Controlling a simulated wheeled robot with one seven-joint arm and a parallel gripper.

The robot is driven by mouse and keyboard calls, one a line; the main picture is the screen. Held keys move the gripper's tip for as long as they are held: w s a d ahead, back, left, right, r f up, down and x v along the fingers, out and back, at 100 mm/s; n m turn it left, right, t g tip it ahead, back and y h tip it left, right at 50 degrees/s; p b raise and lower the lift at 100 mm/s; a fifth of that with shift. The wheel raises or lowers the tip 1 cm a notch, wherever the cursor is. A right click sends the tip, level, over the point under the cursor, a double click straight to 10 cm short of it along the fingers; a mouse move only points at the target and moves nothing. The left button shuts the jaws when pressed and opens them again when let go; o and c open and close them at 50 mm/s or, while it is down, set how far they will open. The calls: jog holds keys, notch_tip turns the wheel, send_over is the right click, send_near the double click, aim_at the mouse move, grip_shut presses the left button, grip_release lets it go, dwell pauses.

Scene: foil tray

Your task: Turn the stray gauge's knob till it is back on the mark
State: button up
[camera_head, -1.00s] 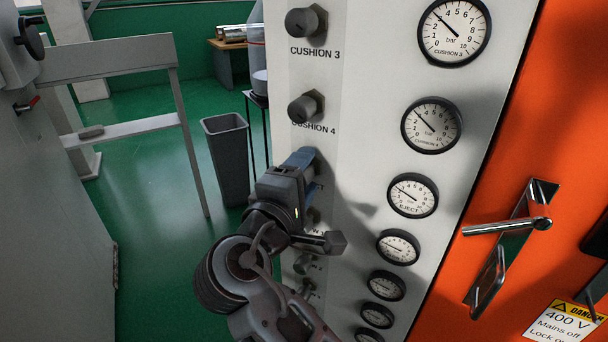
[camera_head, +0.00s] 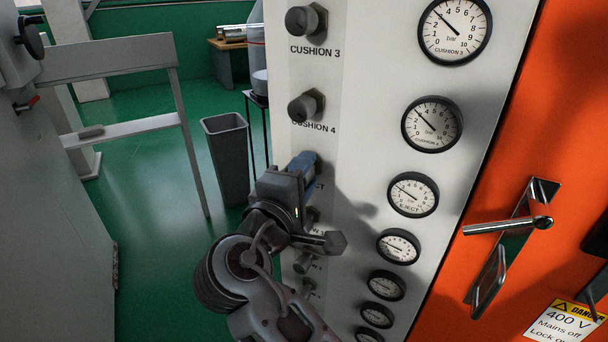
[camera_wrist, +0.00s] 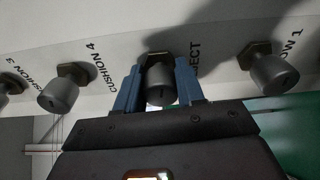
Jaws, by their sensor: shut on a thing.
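My gripper (camera_head: 306,163) is at the grey panel, below the CUSHION 4 knob. In the wrist view its two blue fingers (camera_wrist: 158,88) are shut on the sides of the dark EJECT knob (camera_wrist: 161,84). The head view hides this knob behind the gripper. The EJECT gauge (camera_head: 413,195) is to the right of the gripper in the head view, and its needle points to the upper left. I cannot make out a mark on its dial.
The CUSHION 3 knob (camera_head: 302,21) and CUSHION 4 knob (camera_head: 304,107) stick out above my gripper, with more knobs below. Their gauges, such as the CUSHION 4 gauge (camera_head: 432,125), form a column. An orange door with a metal handle (camera_head: 508,225) is at right.

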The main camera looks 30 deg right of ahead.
jog(key=shift+f, duration=0.15)
jog(key=shift+f+m+b, duration=0.15)
jog(key=shift+m+b, duration=0.95)
jog(key=shift+b, duration=0.05)
jog(key=m+b, duration=0.4)
jog(key=b, duration=0.1)
jog(key=shift+f+m+h, duration=0.2)
jog(key=shift+m+h, duration=0.1)
jog(key=m+b, duration=0.3)
jog(key=b, duration=0.1)
jog(key=shift+m+h, duration=0.4)
jog(key=shift+r+m+b, duration=0.1)
jog(key=shift+m+b, duration=0.4)
jog(key=shift+m, duration=0.1)
jog(key=o, duration=0.7)
jog(key=shift+o, duration=1.4)
jog(key=shift+r, duration=0.2)
